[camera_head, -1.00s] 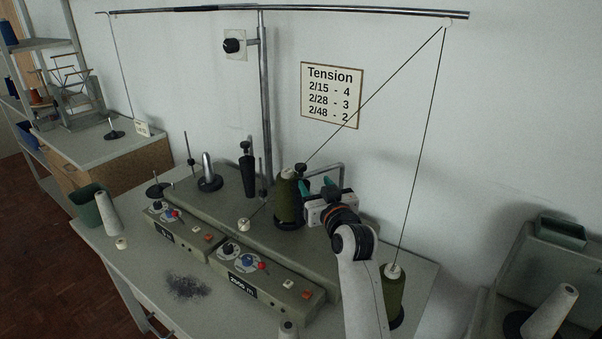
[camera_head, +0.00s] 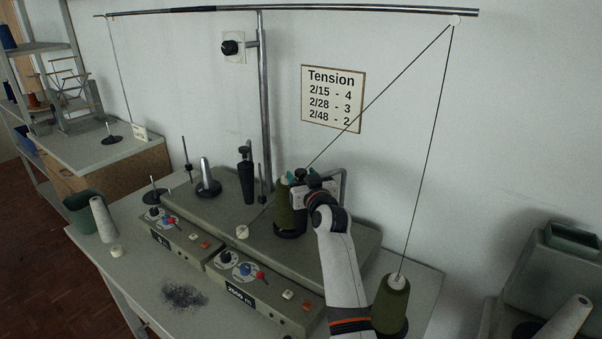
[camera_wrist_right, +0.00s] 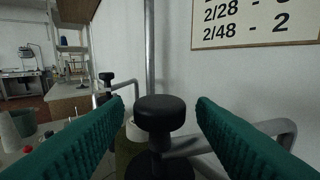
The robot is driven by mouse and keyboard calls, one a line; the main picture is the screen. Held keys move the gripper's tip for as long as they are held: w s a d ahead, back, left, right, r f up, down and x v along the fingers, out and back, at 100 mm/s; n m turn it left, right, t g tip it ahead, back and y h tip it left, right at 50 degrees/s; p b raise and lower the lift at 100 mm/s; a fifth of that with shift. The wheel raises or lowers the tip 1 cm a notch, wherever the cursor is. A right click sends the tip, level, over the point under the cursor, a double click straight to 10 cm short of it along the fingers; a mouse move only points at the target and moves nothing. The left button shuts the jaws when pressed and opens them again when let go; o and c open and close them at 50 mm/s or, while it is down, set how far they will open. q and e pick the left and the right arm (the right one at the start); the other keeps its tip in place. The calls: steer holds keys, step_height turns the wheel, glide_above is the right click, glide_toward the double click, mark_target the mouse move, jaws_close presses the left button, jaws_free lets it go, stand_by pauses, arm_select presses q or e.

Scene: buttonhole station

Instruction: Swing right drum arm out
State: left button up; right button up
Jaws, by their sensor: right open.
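The right drum arm is a grey bent bar (camera_head: 343,178) with a black knob (camera_head: 301,173), at the right winding head. In the right wrist view the black knob (camera_wrist_right: 160,115) stands upright between my fingers, with the grey bar (camera_wrist_right: 268,130) running off to the right. My right gripper (camera_head: 300,179) has teal fingers and is open around the knob; gaps show on both sides in the wrist view (camera_wrist_right: 160,112). An olive yarn cone (camera_head: 286,212) stands just below and left of the gripper. My left gripper is out of view.
A second olive cone (camera_head: 391,303) stands beside my right forearm, its thread rising to the overhead rail (camera_head: 300,8). The winder's control boxes (camera_head: 265,290) are in front. A dark lint patch (camera_head: 184,297) lies on the table. The tension sign (camera_head: 333,98) hangs behind.

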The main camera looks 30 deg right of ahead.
steer(key=shift+w+d, duration=0.2)
steer(key=shift+w, duration=0.5)
